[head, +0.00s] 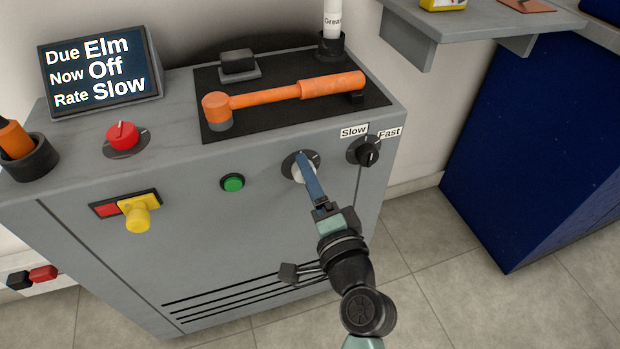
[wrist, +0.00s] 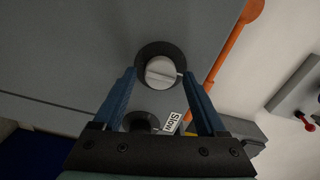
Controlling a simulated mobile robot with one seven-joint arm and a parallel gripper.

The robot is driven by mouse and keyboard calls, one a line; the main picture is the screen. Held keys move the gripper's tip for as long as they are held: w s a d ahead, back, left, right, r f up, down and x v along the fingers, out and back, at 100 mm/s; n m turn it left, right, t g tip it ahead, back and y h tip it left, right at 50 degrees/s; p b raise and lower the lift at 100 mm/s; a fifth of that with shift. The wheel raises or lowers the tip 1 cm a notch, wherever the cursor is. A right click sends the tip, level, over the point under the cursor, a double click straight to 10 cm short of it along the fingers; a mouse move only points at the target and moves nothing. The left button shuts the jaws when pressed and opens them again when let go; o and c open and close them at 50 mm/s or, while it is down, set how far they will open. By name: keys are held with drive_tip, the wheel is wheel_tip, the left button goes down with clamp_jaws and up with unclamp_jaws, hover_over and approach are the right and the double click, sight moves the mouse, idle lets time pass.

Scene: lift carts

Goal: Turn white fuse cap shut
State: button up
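The white fuse cap (wrist: 160,73) is a round knob with a ridge across its face, set in a dark ring on the grey cabinet front. In the head view the cap (head: 295,173) is partly hidden behind my blue fingers. My gripper (head: 302,158) points at the cap from the front. In the wrist view my gripper (wrist: 158,76) has its two fingers apart, one on each side of the cap, with a gap visible on both sides. Whether the tips reach past the cap's face is hard to tell.
A black Slow/Fast knob (head: 368,153) sits close right of the cap; a green button (head: 232,183) is to the left. A yellow handle (head: 138,212) and red knob (head: 122,135) are farther left. An orange mallet (head: 290,92) lies on top. The screen (head: 100,72) reads Due Elm, Now Off, Rate Slow.

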drive_tip(key=shift+s, duration=0.1)
drive_tip(key=p+v, duration=0.1)
drive_tip(key=v, duration=1.2)
idle(0.4)
